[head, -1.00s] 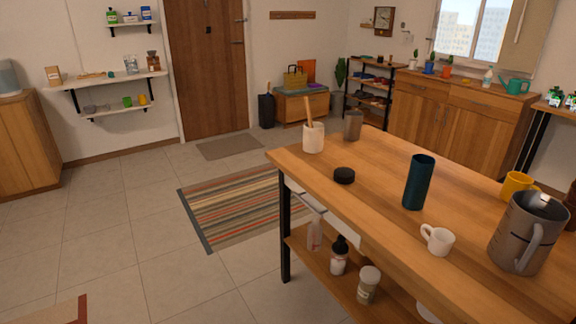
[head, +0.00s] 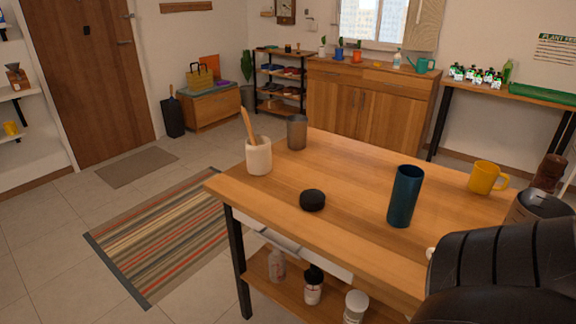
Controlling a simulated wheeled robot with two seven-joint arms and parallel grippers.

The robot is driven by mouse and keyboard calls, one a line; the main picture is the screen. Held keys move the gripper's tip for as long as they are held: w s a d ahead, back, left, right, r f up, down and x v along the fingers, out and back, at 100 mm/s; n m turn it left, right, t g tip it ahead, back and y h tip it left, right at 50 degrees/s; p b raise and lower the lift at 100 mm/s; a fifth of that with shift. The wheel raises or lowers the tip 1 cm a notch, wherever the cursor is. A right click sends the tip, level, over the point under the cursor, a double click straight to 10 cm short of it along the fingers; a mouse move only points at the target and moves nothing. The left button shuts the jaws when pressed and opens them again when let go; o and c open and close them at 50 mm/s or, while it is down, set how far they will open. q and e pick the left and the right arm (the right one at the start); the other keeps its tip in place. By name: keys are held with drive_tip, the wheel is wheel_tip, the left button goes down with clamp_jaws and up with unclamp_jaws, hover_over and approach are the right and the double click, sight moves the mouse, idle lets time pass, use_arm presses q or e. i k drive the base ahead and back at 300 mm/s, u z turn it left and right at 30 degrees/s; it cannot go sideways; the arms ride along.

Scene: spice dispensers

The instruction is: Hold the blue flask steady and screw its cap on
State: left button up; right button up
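The blue flask (head: 405,197), a dark blue open-topped cylinder, stands upright on the wooden table (head: 345,170), right of centre in the head view. A round black cap (head: 312,200) lies on the table to the left of the flask, apart from it. A black part of my own arm fills the lower right corner and covers that part of the table. Neither gripper shows in the head view.
A cream utensil holder (head: 258,157) and a grey cup (head: 297,133) stand at the table's far left. A yellow mug (head: 485,178), a brown container (head: 550,172) and a partly hidden dark pitcher (head: 538,205) stand on the right. Bare table surrounds the cap.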

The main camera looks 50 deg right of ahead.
sight(409, 179)
drive_tip(key=z, duration=0.55)
drive_tip(key=i, duration=0.9)
drive_tip(key=z, duration=0.7)
